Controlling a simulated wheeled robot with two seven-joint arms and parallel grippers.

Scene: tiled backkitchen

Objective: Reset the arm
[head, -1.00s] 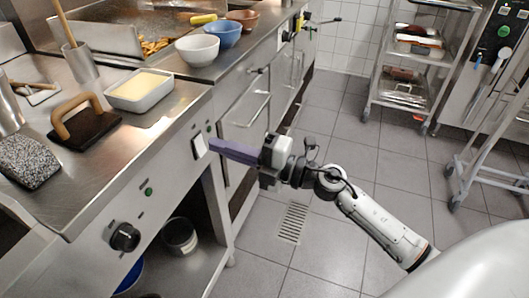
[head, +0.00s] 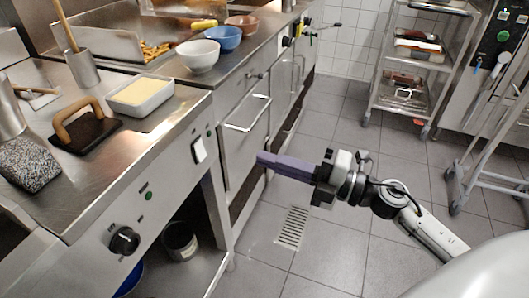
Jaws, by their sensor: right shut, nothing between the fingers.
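My right gripper (head: 262,159) is at the middle of the head view, with its purple fingers shut and empty. It points left toward the counter front and hangs over the floor, to the right of a white rocker switch (head: 199,149) on the steel panel. The fingertips appear close to the drawer front, but I cannot tell the exact gap. My right arm reaches in from the lower right. My left gripper is out of view.
The steel counter (head: 181,108) holds a tray of yellow food (head: 141,97), a black press (head: 85,131), and bowls (head: 198,56). A drawer handle (head: 249,115) juts out near my gripper. A wheeled rack (head: 413,58) stands at the back right. Tiled floor (head: 340,240) is clear around my arm.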

